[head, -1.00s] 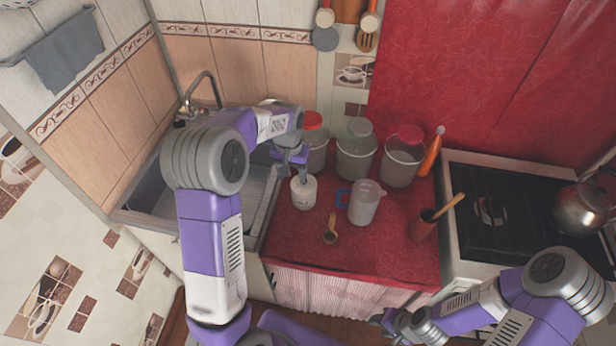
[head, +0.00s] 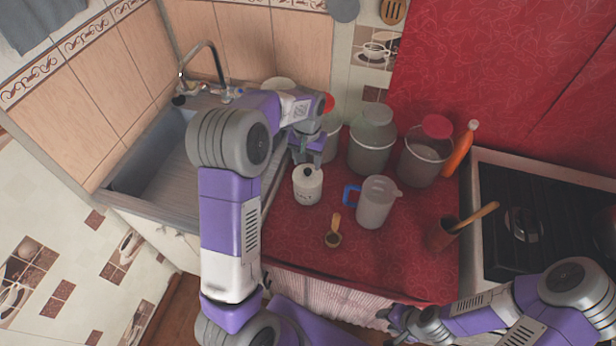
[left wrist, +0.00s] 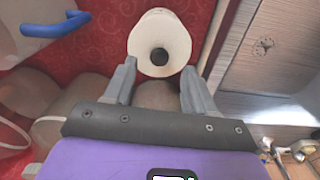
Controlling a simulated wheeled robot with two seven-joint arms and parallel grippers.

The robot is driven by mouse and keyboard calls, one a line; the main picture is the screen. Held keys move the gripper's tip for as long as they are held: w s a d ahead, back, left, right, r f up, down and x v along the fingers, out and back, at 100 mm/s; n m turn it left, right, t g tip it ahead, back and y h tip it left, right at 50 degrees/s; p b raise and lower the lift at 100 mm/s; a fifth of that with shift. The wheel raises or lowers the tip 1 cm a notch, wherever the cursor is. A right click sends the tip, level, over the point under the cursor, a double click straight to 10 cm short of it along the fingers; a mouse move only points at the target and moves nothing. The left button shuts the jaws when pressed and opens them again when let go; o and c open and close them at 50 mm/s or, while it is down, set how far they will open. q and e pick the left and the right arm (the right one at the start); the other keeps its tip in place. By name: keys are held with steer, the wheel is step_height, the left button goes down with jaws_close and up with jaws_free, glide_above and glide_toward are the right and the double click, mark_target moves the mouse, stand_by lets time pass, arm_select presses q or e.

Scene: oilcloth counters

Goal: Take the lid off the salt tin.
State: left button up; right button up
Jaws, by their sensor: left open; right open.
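The salt tin (head: 306,190) is a small white round tin with dark lettering, upright on the red cloth. Its white lid (head: 307,173) has a dark round knob and sits on the tin. In the left wrist view the lid (left wrist: 160,30) is seen from above, with the knob (left wrist: 159,56) centred between the fingers' lines. My left gripper (head: 308,156) is open and empty, just behind the tin in the head view. In the left wrist view its fingertips (left wrist: 156,70) lie at the near edge of the lid. My right gripper (head: 394,320) is open, low at the counter's front edge.
A clear jug (head: 376,204) with a blue handle stands right of the tin. A wooden scoop (head: 333,236) lies in front. Several lidded canisters, including the grey one (head: 370,145), stand behind. The sink (head: 160,155) is left and the stove (head: 525,215) right.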

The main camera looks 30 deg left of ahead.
mark_target(308, 170)
arm_select(q)
step_height(308, 170, down, 4)
steer(key=shift+f+b, duration=0.1)
steer(key=shift+b, duration=0.25)
steer(key=shift+w, duration=0.1)
jaws_close()
